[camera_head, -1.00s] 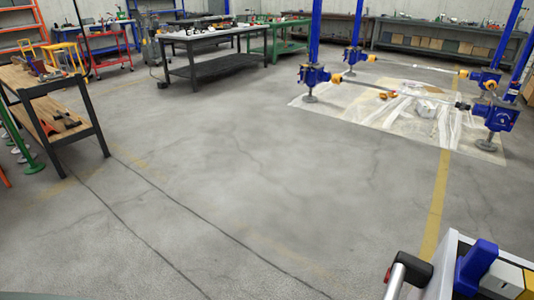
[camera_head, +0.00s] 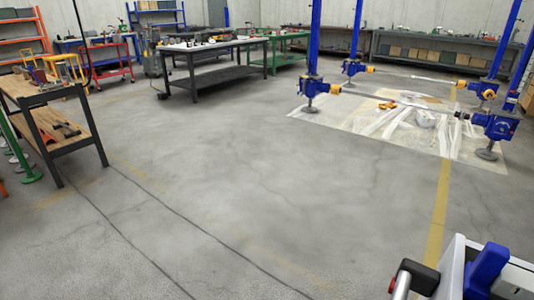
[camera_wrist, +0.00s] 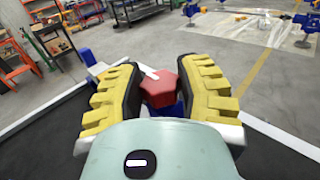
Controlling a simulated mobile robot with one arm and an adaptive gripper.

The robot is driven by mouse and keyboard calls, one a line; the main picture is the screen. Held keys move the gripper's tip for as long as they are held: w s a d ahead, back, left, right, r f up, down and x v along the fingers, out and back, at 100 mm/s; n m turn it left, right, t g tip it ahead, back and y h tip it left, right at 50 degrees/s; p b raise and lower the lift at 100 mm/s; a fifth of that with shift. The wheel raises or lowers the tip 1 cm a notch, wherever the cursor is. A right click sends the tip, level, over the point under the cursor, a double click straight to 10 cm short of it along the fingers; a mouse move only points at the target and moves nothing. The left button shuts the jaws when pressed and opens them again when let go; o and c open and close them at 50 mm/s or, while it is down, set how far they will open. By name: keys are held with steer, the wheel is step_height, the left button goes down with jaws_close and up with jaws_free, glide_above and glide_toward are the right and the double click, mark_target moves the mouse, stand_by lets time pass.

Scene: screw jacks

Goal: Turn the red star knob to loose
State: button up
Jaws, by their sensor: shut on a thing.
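The red star knob (camera_wrist: 159,89) shows in the wrist view, between the two yellow-ribbed fingers of my gripper (camera_wrist: 160,92). The fingers are shut on it from the left and right, and their black inner pads lie against its sides. The knob's flat red top is visible, with a white pointer-like strip (camera_wrist: 149,72) just beyond it. Blue material shows under and beside the knob. The knob and my gripper do not show in the head view.
Blue screw jacks (camera_head: 313,86) stand on a pale sheet at the back right. A wooden-topped bench (camera_head: 40,88) is at the left, and a grey table (camera_head: 212,45) stands farther back. The concrete floor (camera_head: 250,170) in the middle is clear. A grey cart (camera_head: 455,270) is at the lower right.

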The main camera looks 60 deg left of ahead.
steer(key=shift+a, duration=0.1)
stand_by(0.5)
steer(key=o, duration=1.2)
steer(key=shift+m+t+h+p, duration=0.3)
steer(key=shift+t+p, duration=0.1)
steer(key=shift+p, duration=0.35)
steer(key=shift+r+m+t+h+p, duration=0.1)
steer(key=shift+m+t+h+p, duration=1.1)
steer(key=shift+t+p, duration=0.55)
steer(key=shift+m+t+h+p, duration=0.65)
steer(key=shift+m+t+h, duration=0.3)
steer(key=shift+m, duration=0.15)
steer(key=shift+m+t+h, duration=1)
steer(key=shift+h, duration=0.35)
